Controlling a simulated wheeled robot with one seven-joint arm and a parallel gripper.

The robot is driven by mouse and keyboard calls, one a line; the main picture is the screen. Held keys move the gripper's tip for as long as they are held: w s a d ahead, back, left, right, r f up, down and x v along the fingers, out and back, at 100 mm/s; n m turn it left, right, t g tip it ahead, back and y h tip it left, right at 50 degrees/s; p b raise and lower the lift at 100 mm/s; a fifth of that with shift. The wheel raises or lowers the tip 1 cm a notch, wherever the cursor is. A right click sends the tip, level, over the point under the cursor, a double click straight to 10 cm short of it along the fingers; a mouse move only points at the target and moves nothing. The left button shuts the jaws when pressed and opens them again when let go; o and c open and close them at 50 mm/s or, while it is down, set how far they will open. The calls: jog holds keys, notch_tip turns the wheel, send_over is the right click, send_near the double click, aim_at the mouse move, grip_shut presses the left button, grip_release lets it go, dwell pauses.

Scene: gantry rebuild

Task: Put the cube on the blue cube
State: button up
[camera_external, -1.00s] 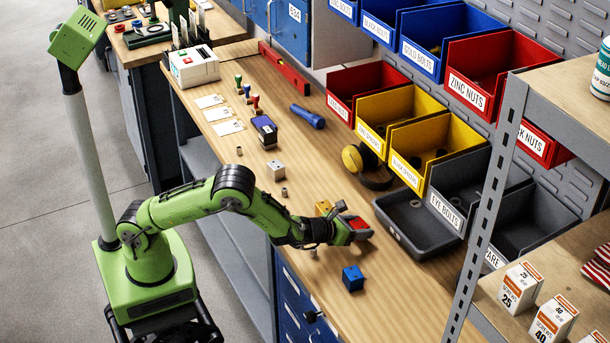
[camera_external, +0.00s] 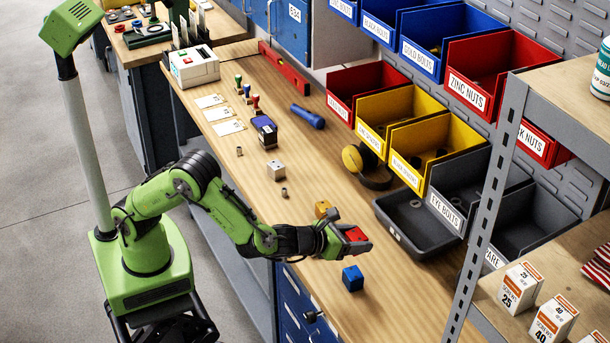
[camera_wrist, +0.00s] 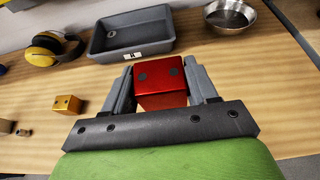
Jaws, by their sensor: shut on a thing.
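My gripper (camera_wrist: 162,88) is shut on a red cube (camera_wrist: 160,77), with one finger on each side of it. The red cube also shows in the external view (camera_external: 356,234), at the end of my arm over the bench. The blue cube (camera_external: 352,279) sits on the bench just below my gripper in the picture, apart from the red cube, with its top bare. It does not show in the wrist view. How high the red cube is above the bench is hard to tell.
A gold cube (camera_external: 322,208) stands close behind my gripper, and a silver cube (camera_external: 275,170) further back. A grey tray (camera_external: 398,239), yellow ear defenders (camera_external: 353,158) and a metal bowl (camera_wrist: 231,15) lie beyond. The bench (camera_external: 400,305) around the blue cube is clear.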

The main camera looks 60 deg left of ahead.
aim_at(352, 273)
notch_tip(352, 273, down, 9)
jog(key=shift+w+r+b, duration=0.1)
jog(key=shift+b, duration=0.6)
jog(key=o, duration=1.2)
jog(key=v, duration=1.2)
jog(key=a+r+n+g+y, duration=0.1)
jog(key=a+r+n+g, duration=0.2)
jog(key=a+n, duration=0.7)
jog(key=a+r+n+g+y, duration=0.2)
jog(key=a+r+n+g, duration=0.15)
jog(key=a+n, duration=0.6)
jog(key=s+a+r+n+h, duration=0.1)
jog(key=s+a+n, duration=0.2)
jog(key=s+n, duration=0.2)
jog(key=s+a+r+n+g+h, duration=0.1)
jog(key=s+a+r+n, duration=0.1)
jog(key=s+a+n, duration=0.2)
jog(key=s+a+r+n+h, duration=0.1)
jog(key=s+a+r+n, duration=0.1)
jog(key=s+a+n, duration=0.2)
jog(key=shift+s+n+g, duration=0.25)
jog(key=shift+s+n, duration=1.5)
jog(key=shift+s, duration=0.9)
